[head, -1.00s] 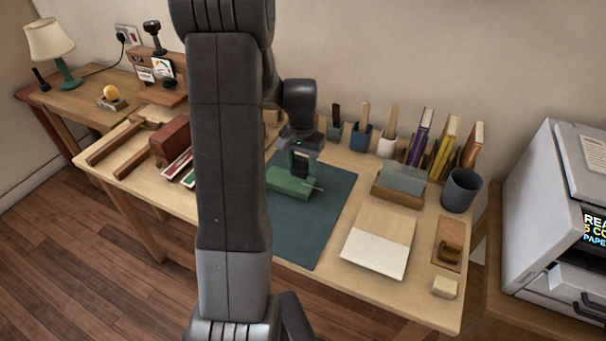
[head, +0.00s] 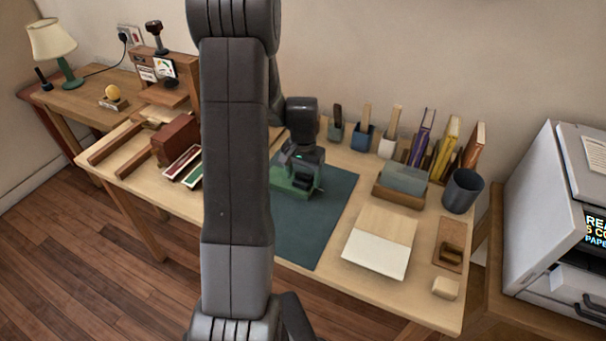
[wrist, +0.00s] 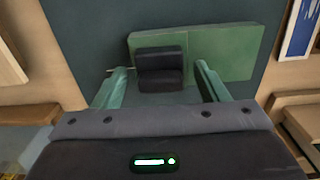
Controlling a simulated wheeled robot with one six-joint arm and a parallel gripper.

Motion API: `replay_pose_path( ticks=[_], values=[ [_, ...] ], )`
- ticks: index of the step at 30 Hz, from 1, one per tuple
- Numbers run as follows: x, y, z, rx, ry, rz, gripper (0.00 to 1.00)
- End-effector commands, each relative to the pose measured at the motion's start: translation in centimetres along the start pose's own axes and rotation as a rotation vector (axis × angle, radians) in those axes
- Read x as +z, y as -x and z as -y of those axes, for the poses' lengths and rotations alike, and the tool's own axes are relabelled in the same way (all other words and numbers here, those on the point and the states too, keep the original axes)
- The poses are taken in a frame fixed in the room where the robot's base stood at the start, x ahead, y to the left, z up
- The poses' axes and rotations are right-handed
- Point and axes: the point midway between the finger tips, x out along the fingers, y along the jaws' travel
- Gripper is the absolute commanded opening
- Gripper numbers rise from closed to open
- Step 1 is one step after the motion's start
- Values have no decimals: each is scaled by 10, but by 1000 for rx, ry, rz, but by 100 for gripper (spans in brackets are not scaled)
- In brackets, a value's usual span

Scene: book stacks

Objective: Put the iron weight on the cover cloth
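The iron weight (wrist: 160,68) is a dark stepped block. In the wrist view it stands between my two green fingers with a gap on each side. My gripper (wrist: 162,80) is open around it. The green flat piece (wrist: 232,52), which looks like the cover cloth, lies under or right behind the weight; the exact contact is hidden. In the head view my gripper (head: 301,180) is low over the left part of the dark mat, with the green piece (head: 289,184) beneath it. The weight also shows there as a dark shape (head: 303,184).
The dark green mat (head: 320,215) has free room in front. A white-and-wood board (head: 380,243), a card holder (head: 402,182) and a grey cup (head: 462,191) lie to the right. Pots and books line the back. A brown block (head: 176,139) is left.

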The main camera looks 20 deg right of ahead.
Motion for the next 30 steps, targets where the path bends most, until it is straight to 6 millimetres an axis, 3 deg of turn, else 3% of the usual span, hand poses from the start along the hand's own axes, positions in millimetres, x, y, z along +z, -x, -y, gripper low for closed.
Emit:
replay_pose_path(
  ticks=[9,21,30],
  values=[
    [0,10,0,-1,0,-2,67],
    [-1,92,0,-2,0,-4,67],
    [0,122,0,0,0,0,67]
  ],
)
